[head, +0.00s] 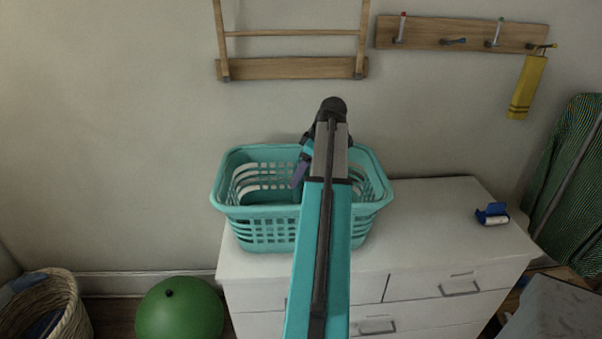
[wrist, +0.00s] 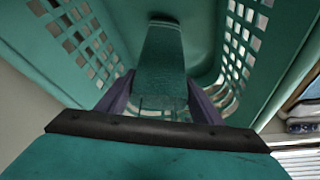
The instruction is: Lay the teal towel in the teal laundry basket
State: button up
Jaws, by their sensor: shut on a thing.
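The teal laundry basket (head: 268,210) stands upright on top of the white dresser. Its slotted walls (wrist: 78,38) surround the wrist view. My gripper (head: 299,174) is over the basket's opening, and my arm hides part of the basket. In the wrist view my gripper (wrist: 160,100) points down into the basket. Its two purple fingers are shut on the teal towel (wrist: 163,58), a narrow folded strip between them. The towel is within the basket's walls. I cannot tell whether its far end touches the basket floor. In the head view the towel is not clearly visible.
The white dresser (head: 430,220) has clear top space right of the basket, with a small blue object (head: 492,214) there. A wooden rack (head: 292,68) and peg rail (head: 460,33) are on the wall behind. A green ball (head: 180,310) and wicker basket (head: 60,305) are lower left.

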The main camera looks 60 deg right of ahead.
jog(key=o, duration=1.7)
jog(key=shift+f, duration=0.1)
jog(key=shift+c, duration=0.2)
jog(key=shift+r, duration=0.25)
jog(key=b+v, duration=0.2)
jog(key=v, duration=0.9)
jog(key=shift+s+r, duration=0.2)
jog(key=shift+r, duration=0.15)
